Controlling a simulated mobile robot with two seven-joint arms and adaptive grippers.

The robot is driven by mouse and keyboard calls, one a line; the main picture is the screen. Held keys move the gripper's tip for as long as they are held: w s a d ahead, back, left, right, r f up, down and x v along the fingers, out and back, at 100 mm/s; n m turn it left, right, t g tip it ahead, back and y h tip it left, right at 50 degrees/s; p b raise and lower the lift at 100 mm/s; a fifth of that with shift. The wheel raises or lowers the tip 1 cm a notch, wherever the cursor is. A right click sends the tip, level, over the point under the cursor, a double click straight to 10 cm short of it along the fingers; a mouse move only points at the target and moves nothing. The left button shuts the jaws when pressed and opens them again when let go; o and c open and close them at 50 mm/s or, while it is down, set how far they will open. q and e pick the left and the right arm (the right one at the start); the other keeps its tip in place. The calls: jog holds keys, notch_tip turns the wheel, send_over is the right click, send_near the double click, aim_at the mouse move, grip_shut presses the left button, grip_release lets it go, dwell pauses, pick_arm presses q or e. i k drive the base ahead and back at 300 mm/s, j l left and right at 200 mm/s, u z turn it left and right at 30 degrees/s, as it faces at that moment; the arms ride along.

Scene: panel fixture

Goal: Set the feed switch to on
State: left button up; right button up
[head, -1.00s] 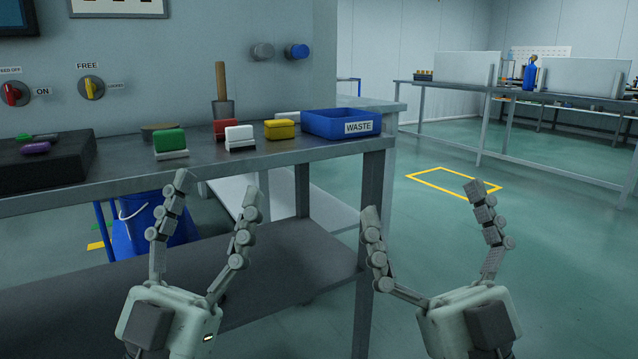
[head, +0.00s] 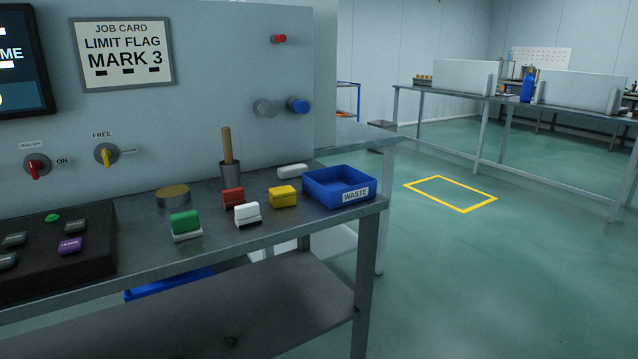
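The red feed switch (head: 36,167) is a knob on the grey wall panel at the left of the head view. A small plate that seems to read "FEED OFF" (head: 32,145) is above it, and an "ON" label (head: 62,161) is to its right. The red handle looks roughly upright, pointing towards the upper plate rather than sideways at ON. Neither of my grippers shows in the head view now.
A yellow switch (head: 106,154) labelled FREE is just right of the feed switch. On the bench (head: 300,234) below are a black button box (head: 85,258), coloured blocks, a metal cup (head: 231,176) with a wooden handle, and a blue WASTE tray (head: 338,187). Floor to the right is clear.

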aim_at(35, 165)
jog(key=u, duration=1.35)
